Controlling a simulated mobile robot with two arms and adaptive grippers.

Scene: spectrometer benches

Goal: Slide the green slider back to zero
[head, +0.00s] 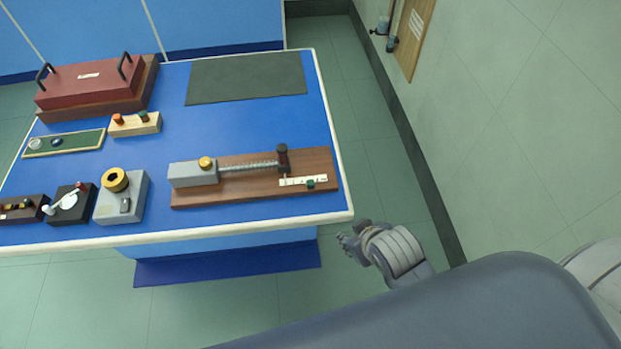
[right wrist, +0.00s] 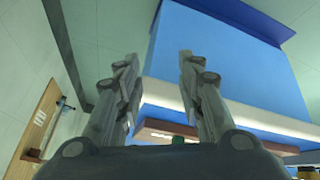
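The green slider (head: 310,184) is a small knob at the front edge of a white scale strip (head: 290,182), near the strip's right end. The strip lies on a brown wooden board (head: 240,195) at the table's front right. My right gripper (head: 352,232) is off the table's front right corner, apart from the slider. In the right wrist view its two fingers (right wrist: 158,62) are spread with nothing between them. The green slider (right wrist: 178,140) shows there low between the fingers, partly hidden by the gripper's body. My left gripper is not in view.
The board also carries a grey block (head: 193,174), a spring (head: 248,165) and a dark post (head: 283,160). A grey box with a yellow ring (head: 121,200) stands left of it. The table's white edge (head: 335,217) lies between gripper and board. A dark mat (head: 245,78) lies behind.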

